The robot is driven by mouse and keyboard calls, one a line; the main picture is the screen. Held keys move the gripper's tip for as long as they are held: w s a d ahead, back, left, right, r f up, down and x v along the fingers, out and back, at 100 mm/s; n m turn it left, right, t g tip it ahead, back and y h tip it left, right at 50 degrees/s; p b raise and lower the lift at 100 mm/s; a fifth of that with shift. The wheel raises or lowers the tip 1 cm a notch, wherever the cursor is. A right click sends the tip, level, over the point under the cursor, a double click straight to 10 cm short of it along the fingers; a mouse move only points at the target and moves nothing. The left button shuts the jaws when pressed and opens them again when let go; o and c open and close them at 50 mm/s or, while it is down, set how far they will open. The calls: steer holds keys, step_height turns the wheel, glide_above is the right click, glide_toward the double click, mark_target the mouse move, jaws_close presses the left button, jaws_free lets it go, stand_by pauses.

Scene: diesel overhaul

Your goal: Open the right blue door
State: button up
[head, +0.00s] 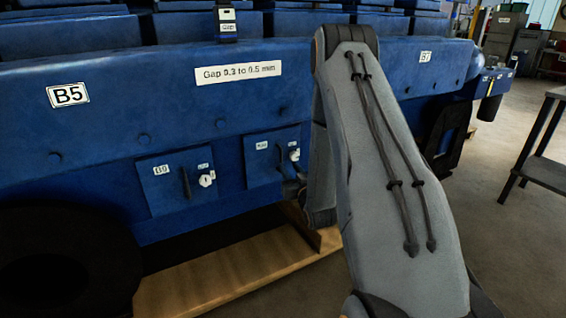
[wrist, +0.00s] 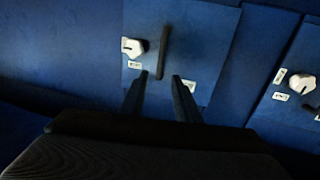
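The right blue door (head: 262,172) is a small flat panel in the side of the blue engine, and it looks closed. It fills the middle of the wrist view (wrist: 205,45), which appears upside down relative to the head view. Its dark bar handle (wrist: 163,50) stands between a white lock knob (wrist: 132,47) and a small label. My gripper (wrist: 161,76) is open, its two dark fingertips apart, one on each side of the handle's near end in the picture. I cannot tell whether they touch it. In the head view my arm partly hides the gripper.
The similar left door (head: 160,196), labelled B9, looks closed beside it; its white knob (wrist: 301,81) shows at the wrist view's right edge. A wooden base (head: 235,278) lies below the engine. A dark table (head: 545,165) stands at right, with open floor before it.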

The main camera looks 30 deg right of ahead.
mark_target(282, 156)
steer(key=w, duration=0.4)
steer(key=w+d, duration=0.1)
steer(key=w, duration=0.2)
steer(key=shift+w, duration=0.1)
jaws_close()
